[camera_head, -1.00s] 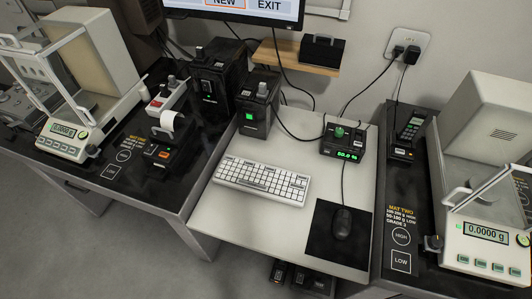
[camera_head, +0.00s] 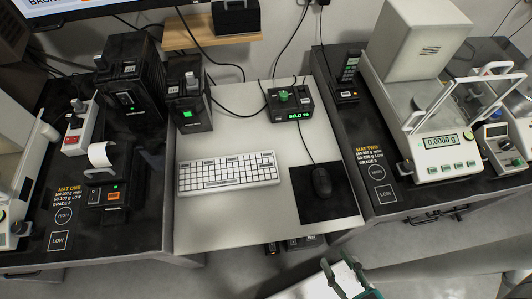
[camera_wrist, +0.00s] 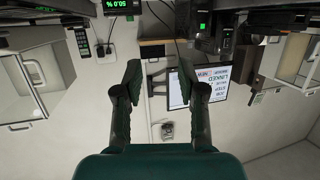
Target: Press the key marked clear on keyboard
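The white keyboard (camera_head: 228,173) lies on the light middle table (camera_head: 235,232), left of the mouse. Its key markings are too small to read, so I cannot pick out the clear key. My gripper (camera_head: 345,270) shows at the bottom of the head view, below the table's front edge and well apart from the keyboard. In the wrist view my gripper (camera_wrist: 161,85) has its two dark green fingers spread with nothing between them. The wrist picture is upside down and faces the wall and monitor (camera_wrist: 208,85); the keyboard does not show there.
A black mouse (camera_head: 321,181) lies on a dark mat (camera_head: 309,204) right of the keyboard. A display box (camera_head: 290,104) and black units (camera_head: 188,108) stand behind. A balance (camera_head: 440,143) stands on the right table, a label printer (camera_head: 107,190) on the left one.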

